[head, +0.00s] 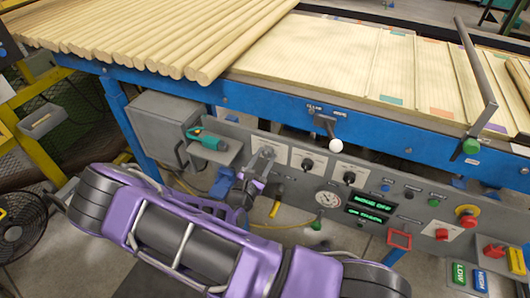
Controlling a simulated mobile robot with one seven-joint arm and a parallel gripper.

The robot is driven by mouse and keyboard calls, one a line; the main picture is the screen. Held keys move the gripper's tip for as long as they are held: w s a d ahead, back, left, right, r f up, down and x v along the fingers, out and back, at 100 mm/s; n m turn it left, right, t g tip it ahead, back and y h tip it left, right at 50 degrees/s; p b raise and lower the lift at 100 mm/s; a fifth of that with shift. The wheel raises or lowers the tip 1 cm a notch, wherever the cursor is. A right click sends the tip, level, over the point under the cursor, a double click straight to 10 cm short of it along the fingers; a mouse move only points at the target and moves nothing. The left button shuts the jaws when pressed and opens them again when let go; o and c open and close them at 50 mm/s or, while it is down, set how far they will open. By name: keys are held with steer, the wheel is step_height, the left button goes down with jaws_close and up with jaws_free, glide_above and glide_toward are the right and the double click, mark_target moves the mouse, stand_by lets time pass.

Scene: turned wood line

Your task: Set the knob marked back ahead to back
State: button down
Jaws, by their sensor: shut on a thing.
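The control panel (400,190) runs along the front below the blue rail. My gripper (260,164) is at its left end, in front of the leftmost of three pale knob plates (281,149). My gripper is shut on the knob there. The fingers hide most of that knob, so I cannot tell which way it points. The lettering on the plate is too small to read. Two black knobs, one in the middle (307,163) and one further right (349,177), sit on the other two plates, free of my gripper.
A white-tipped lever (332,146) sticks out above the panel. A teal tool (208,140) rests on a bracket at left. Wooden rods (150,40) lie above.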

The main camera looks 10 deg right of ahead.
steer(key=n+p, duration=0.2)
steer(key=n, duration=0.4)
steer(key=shift+a+n+p, duration=0.1)
steer(key=shift+n+p, duration=0.2)
steer(key=shift+p, duration=0.05)
stand_by(0.4)
steer(key=shift+c, duration=2.1)
jaws_free()
steer(key=v, duration=1.7)
steer(key=shift+s, duration=0.15)
steer(key=shift+a, duration=0.1)
